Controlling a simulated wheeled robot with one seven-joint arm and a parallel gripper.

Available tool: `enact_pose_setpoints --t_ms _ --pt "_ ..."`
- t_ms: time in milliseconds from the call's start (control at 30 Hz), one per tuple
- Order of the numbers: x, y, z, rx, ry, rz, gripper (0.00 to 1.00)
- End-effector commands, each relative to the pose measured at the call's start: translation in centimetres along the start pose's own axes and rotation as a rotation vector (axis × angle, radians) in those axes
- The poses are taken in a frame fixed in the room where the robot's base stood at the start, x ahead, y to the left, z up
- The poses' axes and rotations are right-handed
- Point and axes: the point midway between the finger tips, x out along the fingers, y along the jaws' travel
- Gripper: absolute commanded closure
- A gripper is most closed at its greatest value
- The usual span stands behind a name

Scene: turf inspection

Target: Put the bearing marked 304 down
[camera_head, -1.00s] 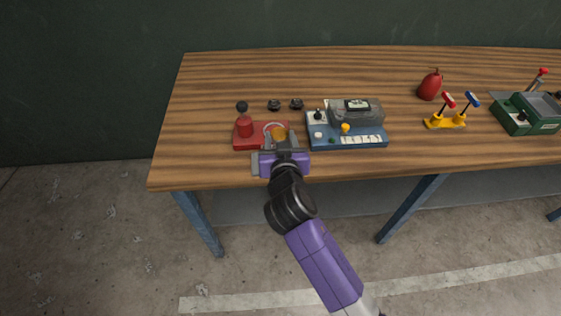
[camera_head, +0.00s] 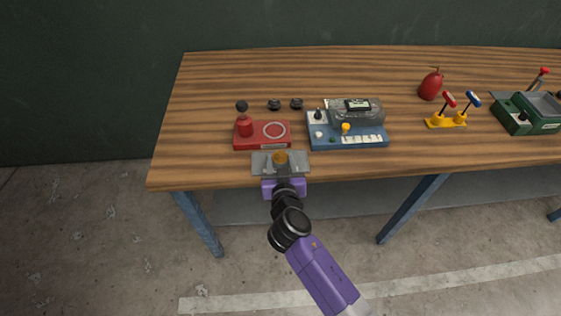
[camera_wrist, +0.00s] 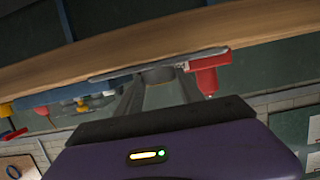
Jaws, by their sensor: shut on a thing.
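My gripper (camera_head: 281,159) is shut on a small round ochre-topped bearing (camera_head: 281,156), held over a grey plate (camera_head: 259,167) at the table's front edge. I cannot read a number on it, nor tell whether it touches the plate. In the wrist view, the bearing (camera_wrist: 158,74) shows as a dull ring between my two fingers (camera_wrist: 158,90), with the plate (camera_wrist: 108,74) just beyond. A red fixture (camera_head: 250,139) with a pale ring on its top and a black-knobbed post stands just behind the plate.
Two small dark round parts (camera_head: 285,104) sit behind the red fixture. A blue device (camera_head: 328,143) with a clear cover stands to the right. Further right are a red rounded object (camera_head: 430,84), a yellow stand (camera_head: 445,121) and a green box (camera_head: 520,125). The table's left end is clear.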

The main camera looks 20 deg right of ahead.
Motion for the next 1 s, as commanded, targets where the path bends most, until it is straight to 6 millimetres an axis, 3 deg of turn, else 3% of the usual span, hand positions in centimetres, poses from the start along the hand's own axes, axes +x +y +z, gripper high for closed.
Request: enact_pose_setpoints --t_ms 167,200,300,733,1000 --pt "0.1 0.0 0.3 0.001 0.002 0.0 1.0" --pt "0.1 0.0 0.2 0.0 0.001 0.0 0.5" --pt "0.1 0.0 0.2 0.0 0.0 0.0 0.34" --pt "-0.2 0.0 -0.2 -0.001 0.0 0.0 0.34" --pt "-5.0 0.0 0.2 -0.001 0.001 -0.002 0.34"
